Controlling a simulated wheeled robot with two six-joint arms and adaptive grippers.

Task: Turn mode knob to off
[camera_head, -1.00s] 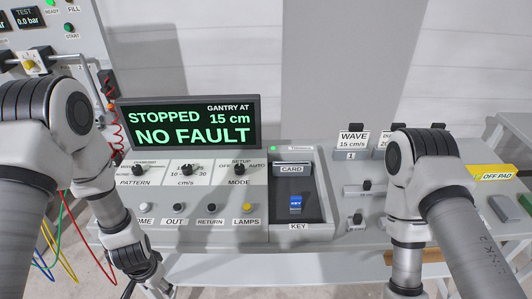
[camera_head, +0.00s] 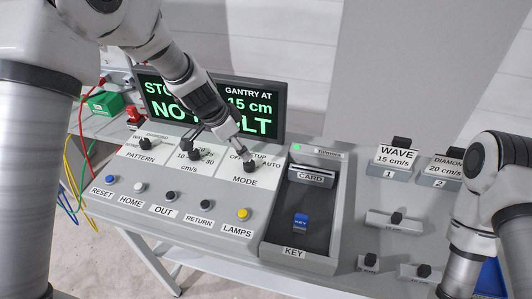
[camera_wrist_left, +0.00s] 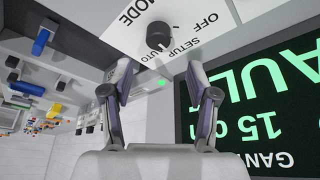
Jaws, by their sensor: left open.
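The black MODE knob (camera_head: 249,166) stands on the sloped panel, with OFF, SETUP and AUTO printed around it. In the left wrist view the knob (camera_wrist_left: 160,35) is just beyond my fingertips, near the top. I cannot surely tell which label its pointer faces. My left gripper (camera_head: 240,148) reaches down over the panel close to the knob. In the left wrist view the gripper (camera_wrist_left: 160,68) is open, with its fingers spread and nothing between them. My right arm is at the right edge; its gripper is out of frame.
The display (camera_head: 262,115) stands right behind the knobs, close to my left gripper. The cm/s knob (camera_head: 194,154) and PATTERN knob (camera_head: 144,144) are left of MODE. The LAMPS button (camera_head: 243,214) is in front. A tray (camera_head: 290,235) with a blue KEY block (camera_head: 301,221) is to the right.

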